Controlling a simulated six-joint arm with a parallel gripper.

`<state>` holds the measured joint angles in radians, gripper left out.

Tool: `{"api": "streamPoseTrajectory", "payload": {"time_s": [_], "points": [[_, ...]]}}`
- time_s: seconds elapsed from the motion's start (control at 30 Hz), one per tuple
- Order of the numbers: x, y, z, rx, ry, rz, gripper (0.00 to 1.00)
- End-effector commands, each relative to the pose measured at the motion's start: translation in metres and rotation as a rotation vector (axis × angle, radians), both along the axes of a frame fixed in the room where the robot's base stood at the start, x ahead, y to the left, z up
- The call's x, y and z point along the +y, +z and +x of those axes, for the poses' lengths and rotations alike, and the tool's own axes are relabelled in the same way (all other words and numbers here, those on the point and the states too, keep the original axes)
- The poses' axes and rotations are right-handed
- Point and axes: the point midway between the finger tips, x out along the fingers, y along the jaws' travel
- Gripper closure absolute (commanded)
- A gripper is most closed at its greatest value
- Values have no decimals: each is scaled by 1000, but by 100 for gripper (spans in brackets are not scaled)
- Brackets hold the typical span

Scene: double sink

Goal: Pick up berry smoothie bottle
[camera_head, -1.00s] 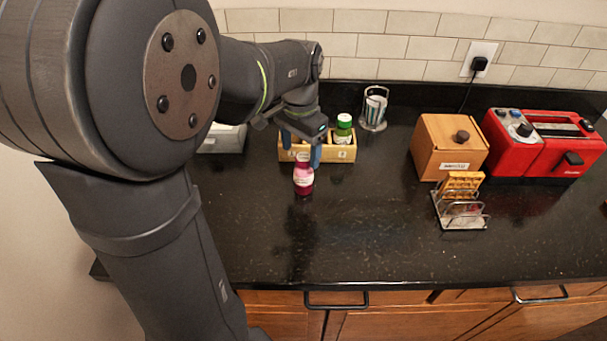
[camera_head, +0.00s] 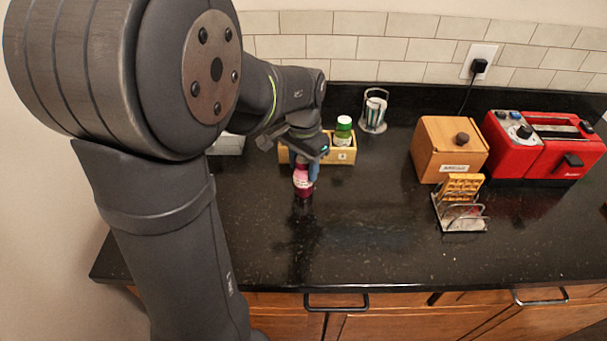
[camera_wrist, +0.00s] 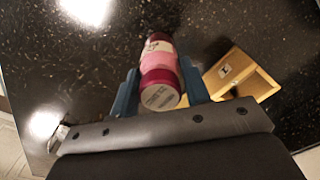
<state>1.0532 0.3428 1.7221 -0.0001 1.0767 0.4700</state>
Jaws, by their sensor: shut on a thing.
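The berry smoothie bottle (camera_head: 303,182) is a small dark red and pink bottle with a pale label. It stands on the black counter in front of the wooden box. My gripper (camera_head: 305,170) is over it, with a blue finger along its right side. In the wrist view the bottle (camera_wrist: 159,72) lies between the two blue fingers of my gripper (camera_wrist: 160,92), its pale cap toward the camera. My gripper is shut on it. In the head view my gripper hides the bottle's top. I cannot tell whether its base touches the counter.
The low wooden box (camera_head: 346,156) behind holds a green-capped bottle (camera_head: 343,131). A wire holder (camera_head: 374,112) stands at the back. To the right are a wooden bread box (camera_head: 446,150), a red toaster (camera_head: 550,150) and a toast rack (camera_head: 460,213). The front counter (camera_head: 350,250) is clear.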

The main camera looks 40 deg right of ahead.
Motion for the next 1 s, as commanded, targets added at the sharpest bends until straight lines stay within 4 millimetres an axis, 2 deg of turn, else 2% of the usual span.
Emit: {"api": "streamPoseTrajectory", "payload": {"time_s": [0.27, 0.47, 0.8, 1.0], "points": [[-1, 10, 0, -2, 0, -4, 85], [-1, 40, 1, -3, 0, -6, 85], [-1, 86, -76, -1, -7, -3, 85], [-2, 103, -104, -1, -4, -3, 85]]}}
